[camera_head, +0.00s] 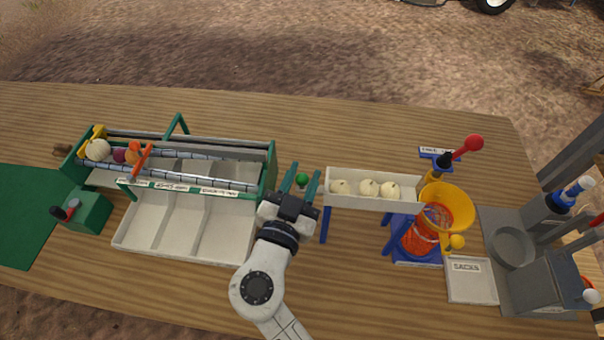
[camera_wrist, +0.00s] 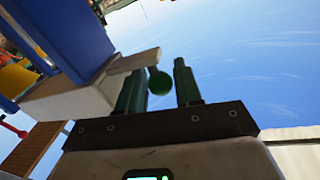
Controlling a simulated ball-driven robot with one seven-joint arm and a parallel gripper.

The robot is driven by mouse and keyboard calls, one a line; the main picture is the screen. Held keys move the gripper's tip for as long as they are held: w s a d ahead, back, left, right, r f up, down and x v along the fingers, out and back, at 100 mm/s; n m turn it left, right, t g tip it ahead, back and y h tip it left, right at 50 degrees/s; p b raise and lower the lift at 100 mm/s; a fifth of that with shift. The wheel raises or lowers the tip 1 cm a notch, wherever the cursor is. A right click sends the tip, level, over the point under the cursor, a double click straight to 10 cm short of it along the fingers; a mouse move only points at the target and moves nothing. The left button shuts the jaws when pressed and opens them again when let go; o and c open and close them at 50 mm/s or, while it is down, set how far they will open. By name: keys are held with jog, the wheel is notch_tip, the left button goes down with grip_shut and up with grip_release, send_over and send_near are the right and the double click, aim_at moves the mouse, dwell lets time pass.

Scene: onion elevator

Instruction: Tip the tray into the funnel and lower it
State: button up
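The white tray (camera_head: 372,203) stands on blue legs and holds three pale onions (camera_head: 368,188). Its right end is beside the rim of the yellow funnel (camera_head: 452,200), which has an orange net (camera_head: 418,238) at it. A green ball knob (camera_head: 302,180) is at the tray's left end. My gripper (camera_head: 302,177) is open, with the knob between its fingers. In the wrist view the green knob (camera_wrist: 160,82) shows gaps to both fingers. The tray's pale underside (camera_wrist: 70,104) shows left of it. The tray looks about level.
A green-framed roller sorter (camera_head: 190,187) with white bins (camera_head: 178,225) stands left of my gripper. A red-knobbed lever (camera_head: 466,148) rises behind the funnel. A "SACKS" plate (camera_head: 471,281) and a grey machine (camera_head: 548,260) are at right. The table behind the tray is clear.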

grip_shut()
dwell(0.3)
